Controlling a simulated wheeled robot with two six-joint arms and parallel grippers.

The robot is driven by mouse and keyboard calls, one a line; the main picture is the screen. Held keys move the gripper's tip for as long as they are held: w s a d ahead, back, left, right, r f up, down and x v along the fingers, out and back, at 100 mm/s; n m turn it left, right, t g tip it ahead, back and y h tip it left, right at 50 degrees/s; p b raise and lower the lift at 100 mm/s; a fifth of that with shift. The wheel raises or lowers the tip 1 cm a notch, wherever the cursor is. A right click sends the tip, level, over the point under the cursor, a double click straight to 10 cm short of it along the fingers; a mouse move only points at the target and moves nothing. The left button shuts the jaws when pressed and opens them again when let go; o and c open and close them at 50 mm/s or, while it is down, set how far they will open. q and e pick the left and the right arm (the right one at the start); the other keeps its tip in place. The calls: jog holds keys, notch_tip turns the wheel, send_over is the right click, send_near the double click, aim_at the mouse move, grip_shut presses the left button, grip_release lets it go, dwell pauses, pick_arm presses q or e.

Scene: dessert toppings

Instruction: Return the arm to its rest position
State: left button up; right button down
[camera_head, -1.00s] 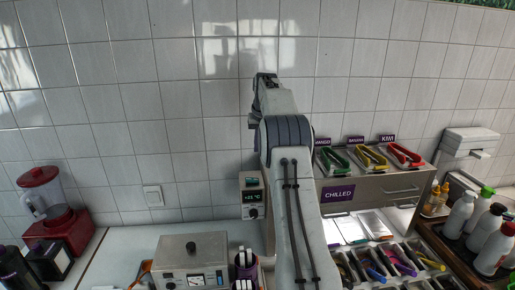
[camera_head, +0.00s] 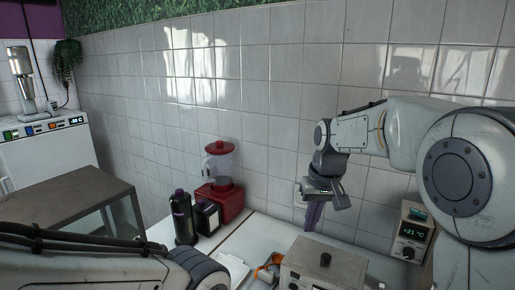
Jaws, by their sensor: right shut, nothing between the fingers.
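My right arm comes in from the right, raised in front of the tiled wall. Its gripper (camera_head: 312,222) points down, shut and empty, left of the arm's pale links. It shows above and behind the grey metal box (camera_head: 330,268) on the counter. My left arm's links cross the bottom left corner. The left gripper is out of the picture.
A red blender (camera_head: 222,180) stands against the wall, with dark bottles (camera_head: 182,218) left of it. A temperature display (camera_head: 411,232) reading +21 °C is at right. A brown-topped case (camera_head: 65,205) and a white machine (camera_head: 48,160) stand left.

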jog(key=s+a+f+n+b, duration=0.1)
jog(key=s+a+f, duration=0.25)
jog(key=s, duration=0.25)
jog(key=s+a+f+n+b, duration=0.2)
jog(key=s+a, duration=0.2)
jog(key=s, duration=0.1)
jog(key=s+f+n+g+b, duration=0.1)
jog(key=s+f, duration=0.4)
jog(key=s, duration=0.4)
jog(key=s+f+n+b, duration=0.2)
jog(key=s+f, duration=0.2)
jog(key=s, duration=0.4)
jog(key=shift+s+a+f+g, duration=0.2)
jog(key=shift+s+f+g, duration=0.15)
jog(key=shift+f+g, duration=0.05)
